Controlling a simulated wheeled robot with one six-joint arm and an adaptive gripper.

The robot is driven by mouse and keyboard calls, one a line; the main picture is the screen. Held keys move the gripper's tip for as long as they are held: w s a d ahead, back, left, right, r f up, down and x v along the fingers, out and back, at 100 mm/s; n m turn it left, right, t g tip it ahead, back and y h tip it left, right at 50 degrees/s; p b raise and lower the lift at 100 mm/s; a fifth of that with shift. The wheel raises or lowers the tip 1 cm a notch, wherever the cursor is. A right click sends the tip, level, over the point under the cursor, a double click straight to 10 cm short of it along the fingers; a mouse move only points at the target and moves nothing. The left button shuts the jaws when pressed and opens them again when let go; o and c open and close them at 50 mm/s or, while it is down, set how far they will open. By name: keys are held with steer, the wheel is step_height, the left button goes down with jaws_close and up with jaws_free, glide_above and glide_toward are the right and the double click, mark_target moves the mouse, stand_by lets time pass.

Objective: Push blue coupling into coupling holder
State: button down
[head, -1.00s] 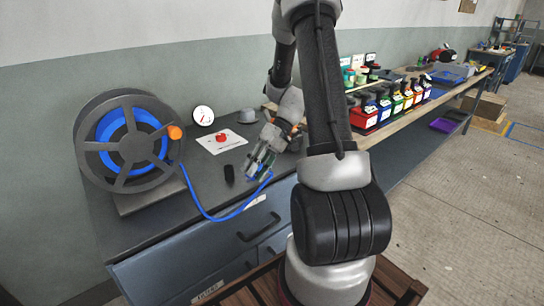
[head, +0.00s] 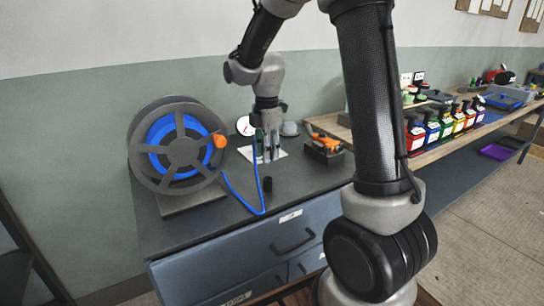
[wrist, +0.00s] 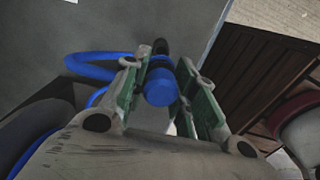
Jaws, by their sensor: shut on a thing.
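My gripper (head: 270,158) points down over the dark workbench in the head view. It is shut on the blue coupling (wrist: 160,87), whose round blue end shows between the green-lined fingers in the wrist view. In the head view the coupling is too hidden to make out. A blue hose (head: 238,194) runs from the reel, dips along the bench and rises toward my gripper. A short black upright cylinder (head: 267,184), perhaps the coupling holder, stands just in front of my gripper. A black end (wrist: 161,47) shows beyond the coupling; I cannot tell whether they touch.
The grey hose reel (head: 178,145) with an orange knob stands at left. A round gauge (head: 244,126), a white sheet (head: 277,154) and a box with an orange-handled tool (head: 323,147) lie behind and right.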

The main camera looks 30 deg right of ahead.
steer(key=shift+f, duration=0.15)
steer(key=shift+f, duration=2.8)
steer(key=shift+f, duration=0.5)
steer(key=c, duration=1.1)
jaws_free()
steer(key=shift+o, duration=0.2)
steer(key=shift+r, duration=0.15)
step_height(320, 180, up, 12)
steer(key=shift+f, duration=0.1)
